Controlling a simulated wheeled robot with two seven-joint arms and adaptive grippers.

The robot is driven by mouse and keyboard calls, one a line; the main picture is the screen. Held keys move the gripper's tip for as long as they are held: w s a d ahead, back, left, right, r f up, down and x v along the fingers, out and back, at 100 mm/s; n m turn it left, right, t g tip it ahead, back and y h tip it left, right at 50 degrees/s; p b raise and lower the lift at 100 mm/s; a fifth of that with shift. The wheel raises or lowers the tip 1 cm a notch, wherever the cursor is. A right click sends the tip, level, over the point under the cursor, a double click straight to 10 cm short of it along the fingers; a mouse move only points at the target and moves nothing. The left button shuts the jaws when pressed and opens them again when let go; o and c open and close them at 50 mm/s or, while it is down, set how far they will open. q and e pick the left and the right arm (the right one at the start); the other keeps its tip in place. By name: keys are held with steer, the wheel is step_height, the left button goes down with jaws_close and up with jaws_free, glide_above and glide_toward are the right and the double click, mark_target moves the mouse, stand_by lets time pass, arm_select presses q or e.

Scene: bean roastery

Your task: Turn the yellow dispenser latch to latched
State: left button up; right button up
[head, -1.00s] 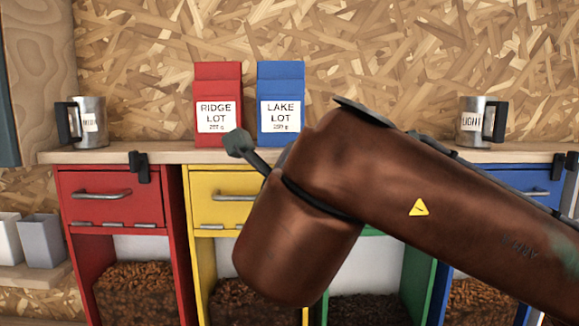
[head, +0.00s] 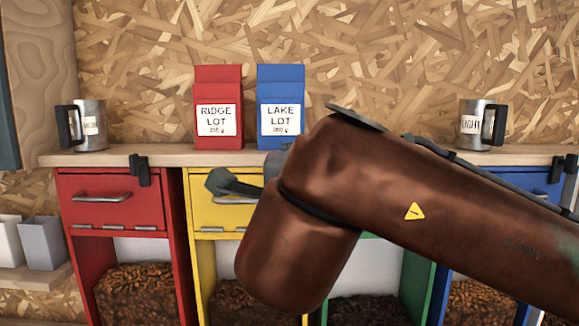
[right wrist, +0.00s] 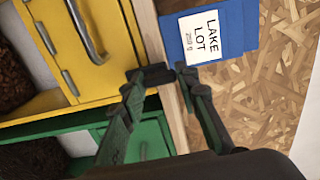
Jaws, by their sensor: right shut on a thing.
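The yellow dispenser (head: 203,215) stands second from the left, partly hidden behind my right arm in the head view. In the right wrist view its yellow drawer front (right wrist: 90,40) is at upper left. Its dark latch (right wrist: 154,75) sits at the counter edge by the yellow and green boundary. My right gripper (right wrist: 160,73) has its fingers on either side of the latch and is shut on it. In the head view a dark part of this gripper shows left of my arm, in front of the yellow drawer; the latch is mostly hidden there. My left gripper is not in view.
The blue Lake Lot bag (head: 281,105) stands on the counter (head: 170,152) close to my right gripper. The red Ridge Lot bag (head: 218,105) is beside it. Metal mugs stand at both ends. The red dispenser (head: 110,205) has its own dark latch (head: 139,170).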

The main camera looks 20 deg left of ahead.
stand_by(0.3)
steer(key=o, duration=1.1)
steer(key=shift+s, duration=0.15)
steer(key=v, duration=1.2)
